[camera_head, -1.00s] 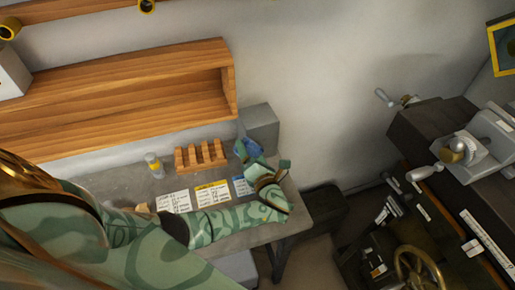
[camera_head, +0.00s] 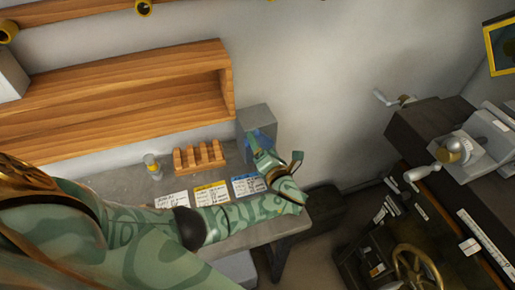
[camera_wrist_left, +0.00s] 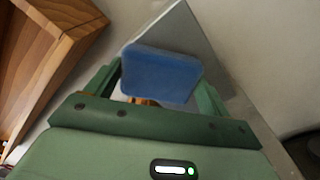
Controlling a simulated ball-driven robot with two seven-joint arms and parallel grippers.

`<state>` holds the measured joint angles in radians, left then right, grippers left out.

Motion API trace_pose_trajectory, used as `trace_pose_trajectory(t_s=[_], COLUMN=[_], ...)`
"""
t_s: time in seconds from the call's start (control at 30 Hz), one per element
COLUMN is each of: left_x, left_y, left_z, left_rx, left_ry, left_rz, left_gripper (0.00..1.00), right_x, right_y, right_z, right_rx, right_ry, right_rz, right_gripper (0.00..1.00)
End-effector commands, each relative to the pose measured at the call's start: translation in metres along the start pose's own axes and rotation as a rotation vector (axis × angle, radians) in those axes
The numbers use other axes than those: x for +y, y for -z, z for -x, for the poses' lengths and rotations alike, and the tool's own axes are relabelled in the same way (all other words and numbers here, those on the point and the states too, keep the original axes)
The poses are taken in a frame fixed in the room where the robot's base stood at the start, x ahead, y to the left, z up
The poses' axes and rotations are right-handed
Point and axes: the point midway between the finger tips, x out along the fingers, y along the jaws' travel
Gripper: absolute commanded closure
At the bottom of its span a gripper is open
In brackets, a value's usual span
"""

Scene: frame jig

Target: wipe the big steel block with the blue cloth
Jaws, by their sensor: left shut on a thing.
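The big steel block (camera_head: 256,118) stands on the far right corner of the bench, against the wall. In the left wrist view the steel block (camera_wrist_left: 185,32) is right behind the cloth. My left gripper (camera_head: 262,155) is shut on the blue cloth (camera_wrist_left: 160,75). In the head view the blue cloth (camera_head: 263,139) lies over the lower part of the block's front face. It appears to touch the block, though I cannot be sure of contact. My right gripper is not in view.
A slotted wooden rack (camera_head: 199,156) and a small bottle (camera_head: 152,166) stand left of the block. Several printed cards (camera_head: 211,194) lie on the bench (camera_head: 115,183). A wooden shelf (camera_head: 120,105) hangs behind. A machine with a handwheel (camera_head: 417,268) stands at the right.

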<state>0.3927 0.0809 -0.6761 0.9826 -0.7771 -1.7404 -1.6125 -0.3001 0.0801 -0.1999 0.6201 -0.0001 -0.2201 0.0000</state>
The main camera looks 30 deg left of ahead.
Motion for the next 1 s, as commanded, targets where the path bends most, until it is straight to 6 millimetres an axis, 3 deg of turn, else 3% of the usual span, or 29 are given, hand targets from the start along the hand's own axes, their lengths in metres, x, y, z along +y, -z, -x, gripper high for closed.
trace_pose_trajectory(t_s=[0.8,1.0], left_x=[-0.042,-0.04], left_y=[-0.049,-0.053], left_z=[-0.002,-0.004], left_rx=[0.0,0.0], left_ry=[0.001,0.001], left_rz=[0.001,0.001], left_gripper=[0.37,0.37], right_x=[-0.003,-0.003], right_y=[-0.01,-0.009], right_z=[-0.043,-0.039], right_rx=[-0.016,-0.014], right_ry=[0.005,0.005], right_rz=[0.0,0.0], right_gripper=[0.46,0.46])
